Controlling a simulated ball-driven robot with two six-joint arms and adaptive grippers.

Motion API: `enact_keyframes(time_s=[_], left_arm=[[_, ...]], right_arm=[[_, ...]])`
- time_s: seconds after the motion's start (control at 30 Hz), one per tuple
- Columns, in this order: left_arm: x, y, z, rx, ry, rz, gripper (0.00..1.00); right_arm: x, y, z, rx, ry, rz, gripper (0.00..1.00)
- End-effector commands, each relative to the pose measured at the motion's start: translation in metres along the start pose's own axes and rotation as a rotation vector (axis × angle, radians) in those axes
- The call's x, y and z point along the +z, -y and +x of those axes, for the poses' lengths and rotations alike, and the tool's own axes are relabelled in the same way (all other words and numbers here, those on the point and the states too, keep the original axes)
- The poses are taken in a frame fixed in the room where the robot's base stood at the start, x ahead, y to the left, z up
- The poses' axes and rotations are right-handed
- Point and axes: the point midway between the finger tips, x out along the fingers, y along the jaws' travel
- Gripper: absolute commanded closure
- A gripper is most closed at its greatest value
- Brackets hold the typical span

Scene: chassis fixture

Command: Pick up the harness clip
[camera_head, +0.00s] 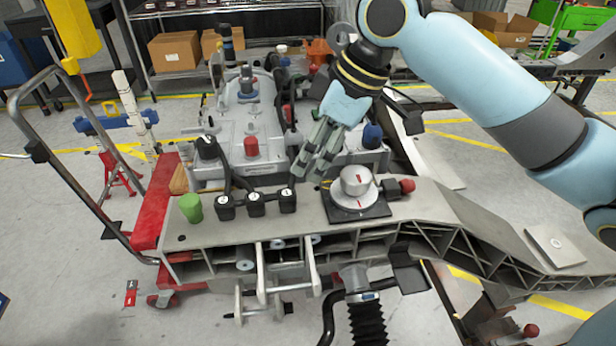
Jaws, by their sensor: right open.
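Three black blocks with pale round marks sit in a row on the grey chassis rail (408,210): a left block (225,207), a middle block (256,203) and a right block (288,201). Black cable runs among them from a black cap (207,148). Which part is the harness clip I cannot tell for certain; these blocks look most like it. My right gripper (313,174) is open and empty, its grey fingers pointing down just above and right of the right block, apart from it. My left gripper is not in view.
A silver knob (356,187) on a dark plate stands right of the fingers, with a red cap (407,186) beside it. A green cup (190,208) stands at the rail's left end. A grey casting (240,130) with a red cap (251,146) lies behind.

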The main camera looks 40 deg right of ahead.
Motion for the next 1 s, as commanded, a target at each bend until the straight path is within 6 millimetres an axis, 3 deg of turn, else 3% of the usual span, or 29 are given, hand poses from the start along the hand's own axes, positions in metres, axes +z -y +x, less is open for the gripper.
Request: enact_keyframes(time_s=[0.2,0.33,0.7,1.0], left_arm=[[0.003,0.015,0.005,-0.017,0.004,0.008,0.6],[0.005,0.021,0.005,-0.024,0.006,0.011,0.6],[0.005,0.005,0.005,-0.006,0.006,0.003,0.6],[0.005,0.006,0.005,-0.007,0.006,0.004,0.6]], right_arm=[[-0.001,0.002,0.038,-0.005,-0.001,0.005,0.48],[-0.001,0.002,0.049,-0.003,0.0,0.003,0.48],[-0.006,0.007,0.097,-0.003,0.001,0.002,0.48],[-0.006,0.006,0.101,-0.001,0.001,0.0,0.5]])
